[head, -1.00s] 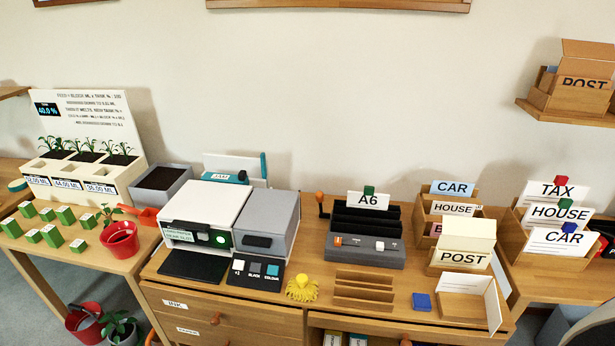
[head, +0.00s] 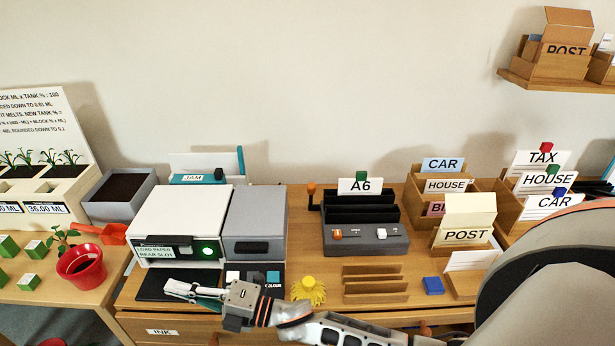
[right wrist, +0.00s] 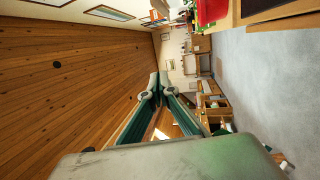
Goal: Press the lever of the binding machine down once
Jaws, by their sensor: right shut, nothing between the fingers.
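The dark grey binding machine (head: 368,239) stands on the desk right of the printer, with black slots and an A6 card in its top. Its lever (head: 311,190), dark with an orange knob, stands upright at the machine's left side. My right gripper (head: 172,288) reaches in from the right, low over the front of the desk. Its fingers are shut and empty, pointing left, in front of the printer and apart from the lever. The closed fingers also show in the right wrist view (right wrist: 160,84). My left gripper is not in view.
The white and grey printer (head: 180,222) stands left of the lever. A yellow tufted object (head: 308,290), a wooden rack (head: 375,288) and a blue block (head: 433,285) lie in front of the machine. Wooden card boxes stand at right. A strip of bare desk lies around the lever.

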